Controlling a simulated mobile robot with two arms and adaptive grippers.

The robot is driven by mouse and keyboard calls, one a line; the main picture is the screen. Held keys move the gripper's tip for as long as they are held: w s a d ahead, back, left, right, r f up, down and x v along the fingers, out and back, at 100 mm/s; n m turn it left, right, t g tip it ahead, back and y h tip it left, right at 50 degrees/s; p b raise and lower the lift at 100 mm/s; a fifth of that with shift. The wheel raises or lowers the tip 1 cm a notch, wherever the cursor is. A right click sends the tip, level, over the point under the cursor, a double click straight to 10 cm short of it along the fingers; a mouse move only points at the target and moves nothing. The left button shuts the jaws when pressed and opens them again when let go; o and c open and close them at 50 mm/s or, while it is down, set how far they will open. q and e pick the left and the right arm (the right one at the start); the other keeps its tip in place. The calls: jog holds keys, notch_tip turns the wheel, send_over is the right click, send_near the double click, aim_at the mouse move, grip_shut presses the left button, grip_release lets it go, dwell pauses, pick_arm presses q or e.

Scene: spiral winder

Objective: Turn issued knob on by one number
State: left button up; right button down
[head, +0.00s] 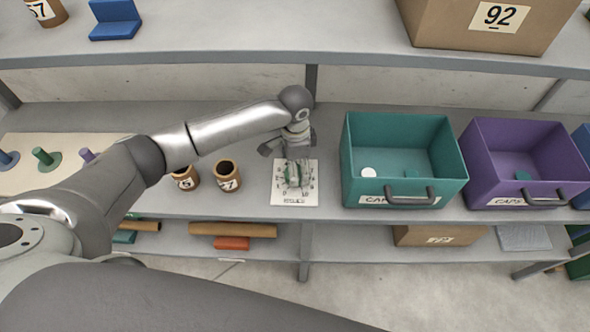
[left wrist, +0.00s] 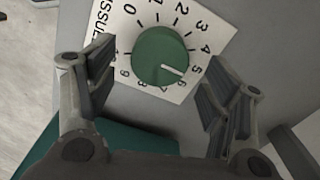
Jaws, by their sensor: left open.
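The issued knob is a round green knob (left wrist: 160,56) with a white pointer line, on a white dial plate (head: 283,197) numbered around its edge. In the left wrist view the pointer aims to the lower right, by the 5 and 6; I cannot tell exactly which mark. My left gripper (head: 292,172) is above the dial, pointing down. In the left wrist view the left gripper (left wrist: 160,90) is open, one finger on each side of the knob and apart from it. In the head view the gripper hides much of the knob. My right gripper is not in view.
A teal bin (head: 352,165) stands right of the dial, with a purple bin (head: 480,165) beyond. Two brown cups (head: 227,177) (head: 185,180) stand to the left, near my arm. An upper shelf (head: 250,45) is behind. A lower shelf holds tubes (head: 233,229).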

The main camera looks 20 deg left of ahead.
pick_arm(q)
notch_tip(320, 180, up, 4)
jog(key=shift+r, duration=0.15)
dwell(0.5)
